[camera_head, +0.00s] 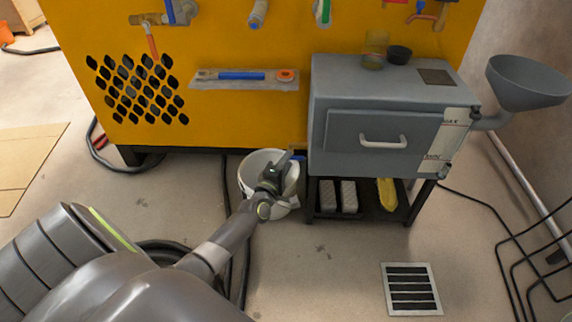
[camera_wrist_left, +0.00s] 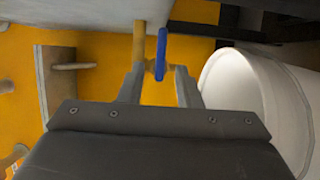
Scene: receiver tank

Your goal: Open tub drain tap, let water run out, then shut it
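The grey tub (camera_head: 385,90) is a box with a white handle and a level strip, on a dark stand beside the yellow machine. The drain tap shows in the left wrist view as a brass pipe with a blue lever (camera_wrist_left: 160,58). In the head view only a small blue bit is visible beside the gripper. My left gripper (camera_head: 288,160) is over the white bucket (camera_head: 256,168), near the tub's lower left corner. Its fingers (camera_wrist_left: 158,88) are apart, with the lever in line with the gap; contact cannot be told. My right gripper is out of view.
The bucket also shows at the right of the left wrist view (camera_wrist_left: 238,82). A grey funnel (camera_head: 528,82) sticks out at the tub's right. A floor grate (camera_head: 411,289) lies at the front right. Dark hoses run on the floor, and black wire racks stand far right.

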